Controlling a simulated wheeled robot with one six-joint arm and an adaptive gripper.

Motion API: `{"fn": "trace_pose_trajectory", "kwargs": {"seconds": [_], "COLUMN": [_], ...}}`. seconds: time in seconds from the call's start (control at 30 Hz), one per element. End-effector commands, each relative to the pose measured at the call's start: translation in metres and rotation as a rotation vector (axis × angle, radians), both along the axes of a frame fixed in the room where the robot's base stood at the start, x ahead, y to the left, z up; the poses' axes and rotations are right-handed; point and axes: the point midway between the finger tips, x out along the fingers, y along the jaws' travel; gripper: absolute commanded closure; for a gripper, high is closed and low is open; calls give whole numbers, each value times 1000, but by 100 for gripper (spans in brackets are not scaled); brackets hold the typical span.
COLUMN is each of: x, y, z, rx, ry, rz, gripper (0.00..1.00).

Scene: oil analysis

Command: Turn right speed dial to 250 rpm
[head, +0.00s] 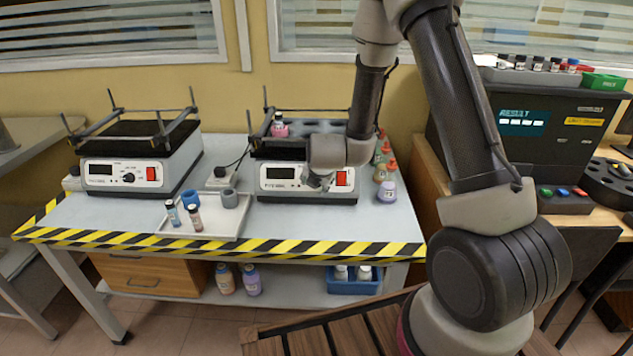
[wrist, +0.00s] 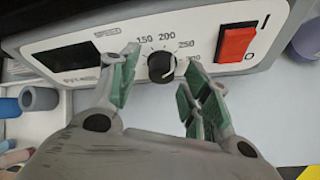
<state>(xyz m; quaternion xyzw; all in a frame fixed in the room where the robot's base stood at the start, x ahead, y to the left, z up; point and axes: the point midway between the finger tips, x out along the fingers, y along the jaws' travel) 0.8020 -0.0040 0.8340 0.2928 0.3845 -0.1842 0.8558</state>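The right shaker (head: 305,190) stands at the back of the table, with a pink-labelled bottle (head: 279,126) on its platform. Its black speed dial (wrist: 161,67) shows in the wrist view on the front panel, with printed marks 150, 200 and 250 around it. In the head view my gripper (head: 318,182) hides the dial.
The red power switch (wrist: 237,42) is right of the dial, close to my right finger. The left shaker (head: 125,170) stands apart. A white tray (head: 215,222) with small vials and cups lies in front. Several bottles (head: 387,191) stand right of the right shaker.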

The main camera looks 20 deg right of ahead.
Motion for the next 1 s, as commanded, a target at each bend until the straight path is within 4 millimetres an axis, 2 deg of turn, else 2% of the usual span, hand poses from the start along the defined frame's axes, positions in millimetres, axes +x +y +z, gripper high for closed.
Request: {"fn": "trace_pose_trajectory", "kwargs": {"seconds": [0.27,0.53,0.7,1.0], "x": [-4,-32,-44,-48], "y": [0,5,7,7], "z": [5,40,55,57], "rx": [0,0,0,-1], "ry": [0,-3,-1,1], "rz": [0,0,0,-1], "gripper": [53,53,53,53]}}
